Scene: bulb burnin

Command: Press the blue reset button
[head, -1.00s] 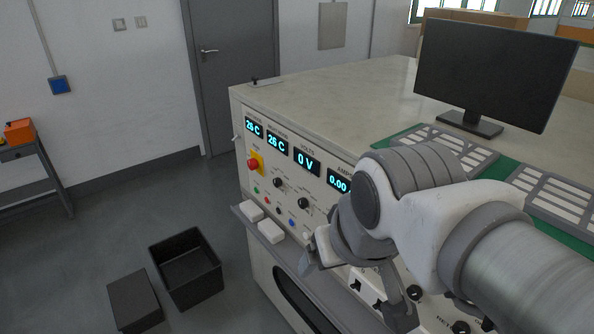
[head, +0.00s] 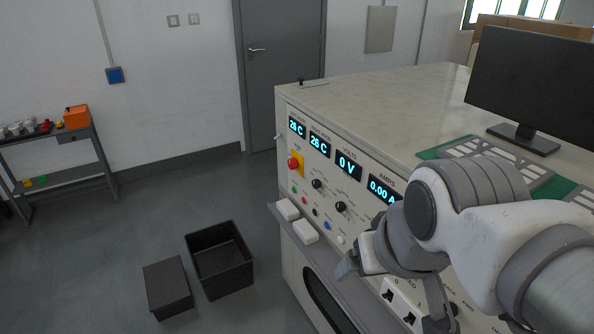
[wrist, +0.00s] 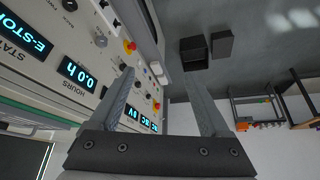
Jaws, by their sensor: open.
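The blue reset button (head: 327,226) is a small round button low on the cream front panel (head: 300,170) of the test bench. It sits right of the green, red and black small knobs or buttons and left of a white one. My gripper (head: 392,292) is in front of the panel, below and to the right of the blue button, apart from it. In the wrist view my gripper (wrist: 158,78) has its two fingers spread with nothing between them.
A red emergency stop (head: 293,163) on a yellow plate is above the small buttons. A ledge with white blocks (head: 305,231) juts out below. A monitor (head: 530,85) stands on the bench top. A black open bin (head: 219,262) and grey box (head: 167,288) are on the floor.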

